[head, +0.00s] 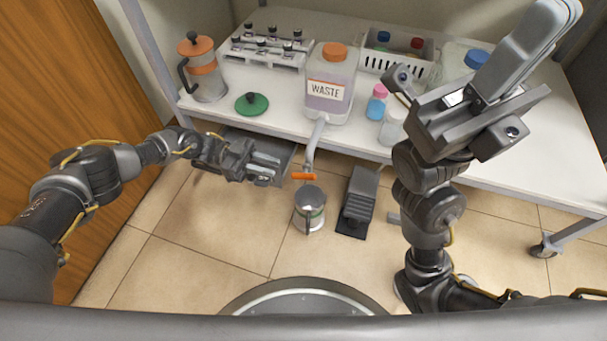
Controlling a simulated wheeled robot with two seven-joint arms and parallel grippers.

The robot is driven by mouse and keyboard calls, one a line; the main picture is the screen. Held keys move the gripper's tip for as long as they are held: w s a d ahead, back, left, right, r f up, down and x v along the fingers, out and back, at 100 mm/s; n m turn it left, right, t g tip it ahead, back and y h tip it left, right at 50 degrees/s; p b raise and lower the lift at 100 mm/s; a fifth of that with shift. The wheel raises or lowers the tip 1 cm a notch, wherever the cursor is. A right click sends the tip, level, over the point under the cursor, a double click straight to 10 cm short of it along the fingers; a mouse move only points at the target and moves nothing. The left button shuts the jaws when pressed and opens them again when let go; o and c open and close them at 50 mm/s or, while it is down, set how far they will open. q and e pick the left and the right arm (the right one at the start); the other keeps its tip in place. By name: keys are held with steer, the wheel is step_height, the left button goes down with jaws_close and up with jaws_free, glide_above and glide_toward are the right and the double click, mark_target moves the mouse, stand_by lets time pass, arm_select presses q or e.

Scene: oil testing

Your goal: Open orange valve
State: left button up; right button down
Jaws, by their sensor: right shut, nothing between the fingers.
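The orange valve (304,176) is a small bar-shaped handle on a grey pipe (313,147). The pipe comes down at the front edge of the table, below the waste jug (331,85). My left gripper (270,171) is just left of the valve, at about its height in the picture, with a small gap between them. Whether its fingers are apart is hard to make out. My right gripper (548,28) is raised at the upper right, over the table's right part, shut and empty. A metal mug (309,212) is below the valve.
The white table (230,105) holds a French press (203,75), a vial rack (265,50), a green lid (251,103), a white basket (397,60) and small bottles (377,103). A black pedal-like device (358,202) is right of the mug.

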mark_target(299, 175)
arm_select(q)
steer(key=b+x, duration=0.1)
steer(key=x, duration=0.9)
steer(key=shift+d, duration=0.1)
steer(key=shift+c, duration=0.3)
jaws_close()
